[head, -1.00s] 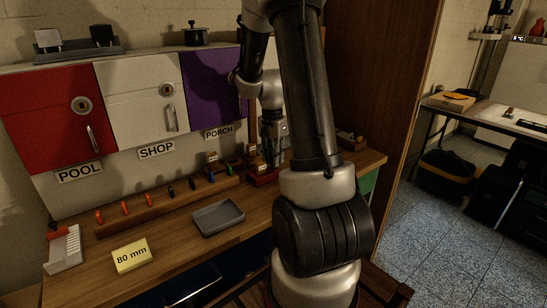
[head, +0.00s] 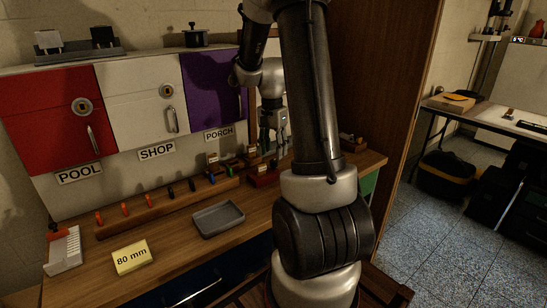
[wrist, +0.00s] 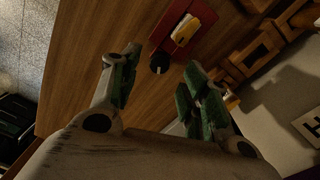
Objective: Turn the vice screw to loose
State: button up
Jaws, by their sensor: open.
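The small red vice (head: 264,180) sits on the wooden bench below the purple cabinet, partly hidden behind my arm in the head view. In the wrist view it is the red block (wrist: 172,26) with a yellow tag on it. A dark round knob (wrist: 159,63), seemingly its screw end, sticks out toward my gripper. My gripper (head: 270,150) is above the vice, and its green-padded fingers are spread. In the wrist view the knob shows between the fingertips (wrist: 160,72), apart from both pads. I see nothing held. The screw's setting cannot be read.
A wooden rack (head: 165,205) of coloured keys runs along the bench. A grey tray (head: 217,219), a yellow "80 mm" note (head: 132,257) and a white slotted block (head: 63,252) lie in front. Small wooden holders stand by the vice. A brown cabinet side (head: 375,90) rises at right.

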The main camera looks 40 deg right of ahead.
aim_at(274, 160)
notch_tip(274, 160, up, 8)
jog(key=shift+w+r, duration=0.15)
jog(key=shift+r, duration=0.05)
jog(key=s+d, duration=0.1)
jog(key=s+d+f+m, duration=0.1)
jog(key=d, duration=0.1)
jog(key=s+d+f+m, duration=0.1)
jog(key=shift+d+f+y, duration=0.2)
jog(key=shift+d+y, duration=0.2)
jog(key=shift+c, duration=0.2)
jog(key=a+f+m+y, duration=0.1)
jog(key=f, duration=0.2)
jog(key=w+a+f+m+t+y, duration=0.1)
jog(key=f+m, duration=0.1)
jog(key=f, duration=0.1)
jog(key=w+a+f+m+y, duration=0.1)
jog(key=a+f+m, duration=0.1)
jog(key=f, duration=0.1)
jog(key=shift+w+a+f+t+y, duration=0.1)
jog(key=shift+w+f+t+y, duration=0.1)
jog(key=shift+f+t+y, duration=0.15)
grip_shut()
